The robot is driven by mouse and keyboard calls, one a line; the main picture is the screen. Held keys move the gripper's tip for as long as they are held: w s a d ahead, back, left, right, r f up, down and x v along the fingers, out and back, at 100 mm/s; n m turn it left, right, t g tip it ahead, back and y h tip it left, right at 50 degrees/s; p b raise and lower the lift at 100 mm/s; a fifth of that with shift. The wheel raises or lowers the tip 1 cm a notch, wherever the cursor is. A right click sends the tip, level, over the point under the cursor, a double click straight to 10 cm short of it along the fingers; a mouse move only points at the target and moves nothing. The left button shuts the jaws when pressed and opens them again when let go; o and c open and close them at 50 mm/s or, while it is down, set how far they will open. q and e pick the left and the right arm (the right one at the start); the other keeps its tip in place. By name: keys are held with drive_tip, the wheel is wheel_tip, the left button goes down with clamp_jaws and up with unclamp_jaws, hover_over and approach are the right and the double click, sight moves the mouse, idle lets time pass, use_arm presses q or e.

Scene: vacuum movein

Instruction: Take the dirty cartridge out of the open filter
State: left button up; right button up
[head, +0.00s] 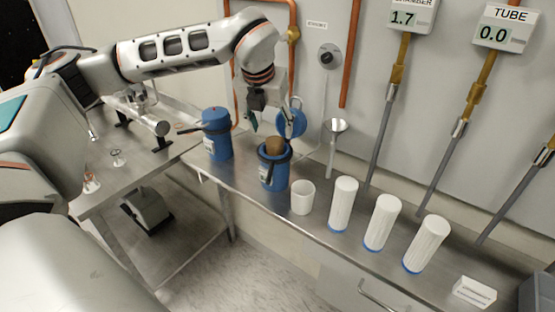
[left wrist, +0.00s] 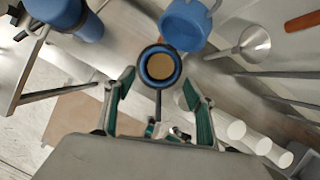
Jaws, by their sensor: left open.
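The open filter (head: 273,172) is a blue housing on the metal counter. The brown dirty cartridge (head: 275,146) stands in it, its top showing above the rim. My left gripper (head: 268,122) is above the filter, open and empty. In the left wrist view, the filter's blue ring (left wrist: 160,66) with the tan cartridge top (left wrist: 160,66) lies ahead of and between my left gripper's spread fingers (left wrist: 160,90), apart from them. A blue lid (head: 291,122) shows behind the gripper, near the wall. My right gripper is not in view.
A closed blue filter (head: 216,134) stands left of the open one. A white cup (head: 303,197) and three white cartridges (head: 343,204) stand to the right. A funnel (head: 335,127) is behind them, with pipes along the wall.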

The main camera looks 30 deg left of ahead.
sight(275, 141)
use_arm(q)
drive_tip(key=x, duration=0.6)
drive_tip(key=shift+w+f+p, duration=0.15)
drive_tip(key=shift+f+p, duration=0.1)
drive_tip(key=shift+p, duration=0.1)
clamp_jaws()
